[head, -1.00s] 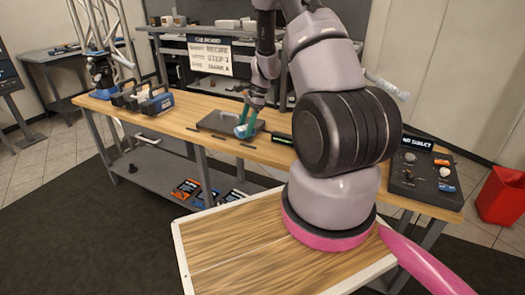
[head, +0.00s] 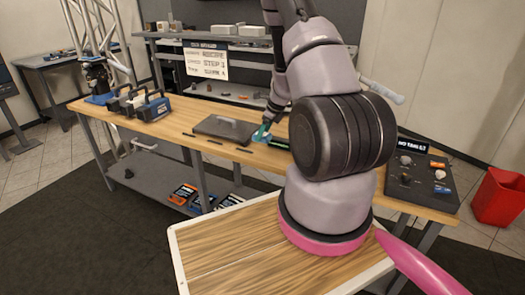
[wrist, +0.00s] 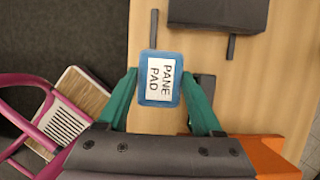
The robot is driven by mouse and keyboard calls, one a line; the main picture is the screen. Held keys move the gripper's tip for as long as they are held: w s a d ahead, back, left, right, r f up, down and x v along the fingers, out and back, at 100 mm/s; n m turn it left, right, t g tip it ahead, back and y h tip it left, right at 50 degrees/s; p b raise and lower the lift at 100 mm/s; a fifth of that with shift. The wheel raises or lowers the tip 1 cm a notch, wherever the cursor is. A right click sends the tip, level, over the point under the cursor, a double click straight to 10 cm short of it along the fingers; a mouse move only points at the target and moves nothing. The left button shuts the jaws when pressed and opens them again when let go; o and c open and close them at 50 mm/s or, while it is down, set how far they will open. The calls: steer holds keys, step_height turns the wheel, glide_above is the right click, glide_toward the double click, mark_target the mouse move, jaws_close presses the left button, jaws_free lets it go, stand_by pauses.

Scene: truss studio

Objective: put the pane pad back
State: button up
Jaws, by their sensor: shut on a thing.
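The pane pad (wrist: 162,79) is a blue rectangle with a white label reading PANE PAD in the wrist view. It sits between the teal fingertips of my gripper (wrist: 160,74), which is shut on it. In the head view my gripper (head: 261,133) is low over the wooden workbench (head: 180,121), just right of a flat dark grey case with a handle (head: 226,130). The pad is small and partly hidden there. Whether it touches the bench I cannot tell.
Dark strips (wrist: 232,48) lie on the bench near the case. A dark control panel (head: 420,182) sits at the right end, and a red bin (head: 498,196) stands on the floor beyond.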

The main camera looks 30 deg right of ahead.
mark_target(268, 135)
step_height(268, 135, down, 6)
steer(key=shift+f, duration=0.25)
steer(key=shift+f, duration=0.1)
steer(key=o, duration=1.3)
steer(key=shift+f, duration=0.1)
steer(key=v, duration=1.1)
steer(key=shift+a, duration=0.1)
steer(key=s+a+r+n+y, duration=0.15)
steer(key=a+r+n, duration=0.3)
steer(key=r, duration=0.45)
steer(key=s+a+r+n+t, duration=0.1)
steer(key=s+a+r+n, duration=0.15)
steer(key=a+r, duration=0.4)
steer(key=s+a+r+n+y, duration=0.1)
steer(key=a+r+n, duration=0.3)
steer(key=r, duration=0.6)
steer(key=s+a+r+n+t+h, duration=0.1)
steer(key=s+r+n, duration=0.3)
steer(key=s, duration=0.2)
steer(key=s+a+r+n+h, duration=0.1)
steer(key=s+r+n, duration=0.4)
steer(key=s, duration=0.1)
steer(key=s+a+r+n+t+h, duration=0.1)
steer(key=s+r+n, duration=0.3)
steer(key=s, duration=0.2)
steer(key=shift+s+r+n+t, duration=0.15)
steer(key=shift+s+n+t, duration=0.15)
